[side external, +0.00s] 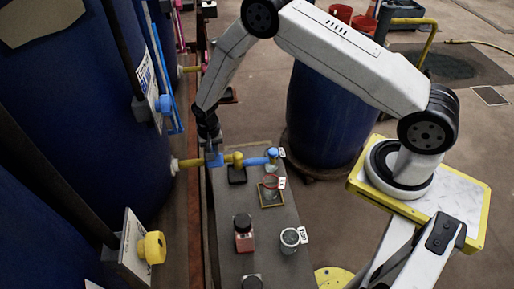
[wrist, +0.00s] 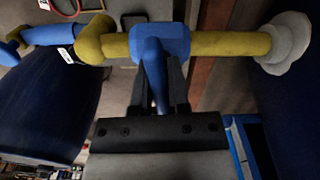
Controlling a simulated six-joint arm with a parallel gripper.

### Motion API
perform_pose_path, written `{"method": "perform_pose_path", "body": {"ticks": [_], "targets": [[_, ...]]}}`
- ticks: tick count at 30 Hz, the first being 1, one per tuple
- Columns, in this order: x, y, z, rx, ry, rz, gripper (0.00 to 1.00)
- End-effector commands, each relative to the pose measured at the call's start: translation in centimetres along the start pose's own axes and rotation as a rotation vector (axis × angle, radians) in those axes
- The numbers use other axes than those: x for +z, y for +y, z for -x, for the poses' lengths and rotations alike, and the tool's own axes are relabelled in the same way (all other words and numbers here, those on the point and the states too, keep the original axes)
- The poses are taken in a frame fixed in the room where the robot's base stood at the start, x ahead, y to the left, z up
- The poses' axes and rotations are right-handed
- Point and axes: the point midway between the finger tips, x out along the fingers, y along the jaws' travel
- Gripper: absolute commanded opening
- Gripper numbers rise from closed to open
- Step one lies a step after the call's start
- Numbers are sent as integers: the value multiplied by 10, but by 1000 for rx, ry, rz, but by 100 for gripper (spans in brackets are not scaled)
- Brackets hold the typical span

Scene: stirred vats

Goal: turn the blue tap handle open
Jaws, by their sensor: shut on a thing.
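The blue tap handle (wrist: 153,65) is a short lever in the wrist view. It sticks out from the blue tap body (wrist: 160,40), roughly square to the yellow pipe (wrist: 235,43). My gripper (wrist: 156,88) is shut on the lever, with one dark finger on each side of it. The pipe ends in a pale collar (wrist: 286,37) at the right and a blue spout (wrist: 45,33) at the left. In the side external view my gripper (side external: 209,136) reaches down onto the tap body (side external: 213,159); the lever is mostly hidden there.
A dark bench (side external: 238,222) below the tap holds a red-filled jar (side external: 244,238), a grey-topped jar (side external: 290,238) and a yellow-edged frame (side external: 271,196). Large blue vats (side external: 75,110) stand close at the left. Another blue vat (side external: 325,115) stands behind the bench.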

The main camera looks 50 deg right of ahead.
Motion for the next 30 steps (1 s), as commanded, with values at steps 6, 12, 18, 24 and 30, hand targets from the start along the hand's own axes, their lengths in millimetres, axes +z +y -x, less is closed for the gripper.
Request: {"method": "perform_pose_path", "body": {"ticks": [6,12,18,24,30], "targets": [[1,0,0,1,-2,147,0],[1,0,0,1,-3,327,0],[1,0,0,1,-3,517,0],[1,0,0,1,-4,707,0],[1,0,0,0,-4,897,0]]}}
